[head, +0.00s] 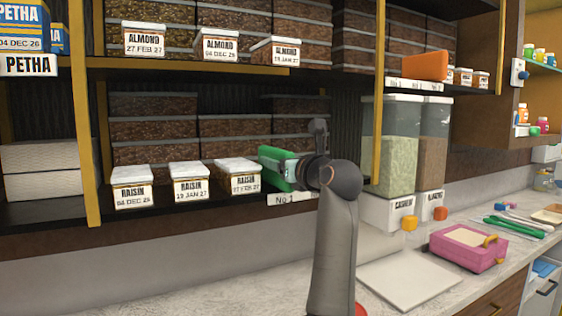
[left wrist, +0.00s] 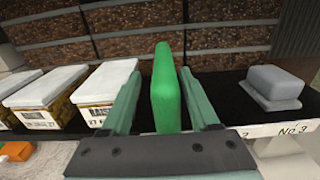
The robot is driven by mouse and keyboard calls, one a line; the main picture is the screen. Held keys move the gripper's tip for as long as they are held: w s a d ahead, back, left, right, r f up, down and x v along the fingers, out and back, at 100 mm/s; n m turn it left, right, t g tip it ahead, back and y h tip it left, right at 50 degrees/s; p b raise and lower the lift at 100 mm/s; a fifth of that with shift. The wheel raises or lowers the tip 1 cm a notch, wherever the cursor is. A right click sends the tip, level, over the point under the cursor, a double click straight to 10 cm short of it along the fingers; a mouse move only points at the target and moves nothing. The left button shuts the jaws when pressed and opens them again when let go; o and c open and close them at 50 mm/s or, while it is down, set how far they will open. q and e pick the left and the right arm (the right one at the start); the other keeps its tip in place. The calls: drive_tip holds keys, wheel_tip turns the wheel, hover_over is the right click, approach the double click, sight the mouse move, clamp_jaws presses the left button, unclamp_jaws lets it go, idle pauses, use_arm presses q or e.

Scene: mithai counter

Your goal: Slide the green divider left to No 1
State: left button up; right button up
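The green divider (head: 273,160) stands upright on the lower shelf, just right of the raisin boxes, above the No 1 label (head: 284,198). In the left wrist view the divider (left wrist: 166,92) stands between the two fingers of my left gripper (left wrist: 160,80). The fingers are open, with a gap on the divider's left side; the right finger looks very close to it, and I cannot tell if it touches. In the head view my left gripper (head: 300,172) and wrist hide part of the divider and the shelf to its right. My right gripper is not in view.
Raisin boxes (head: 189,182) with white lids stand left of the divider. A grey block (left wrist: 273,87) sits on the shelf to its right, near the No 3 label (left wrist: 293,129). An orange divider (head: 425,66) is on the upper shelf. Clear dispensers (head: 398,118) stand at right.

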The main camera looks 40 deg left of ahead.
use_arm(q)
drive_tip(key=shift+d, duration=0.15)
drive_tip(key=shift+d, duration=0.25)
drive_tip(key=b+v, duration=0.2)
drive_tip(key=v, duration=1)
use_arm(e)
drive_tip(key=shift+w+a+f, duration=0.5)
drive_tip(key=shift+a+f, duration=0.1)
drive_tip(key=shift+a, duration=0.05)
use_arm(q)
drive_tip(key=shift+s, duration=0.1)
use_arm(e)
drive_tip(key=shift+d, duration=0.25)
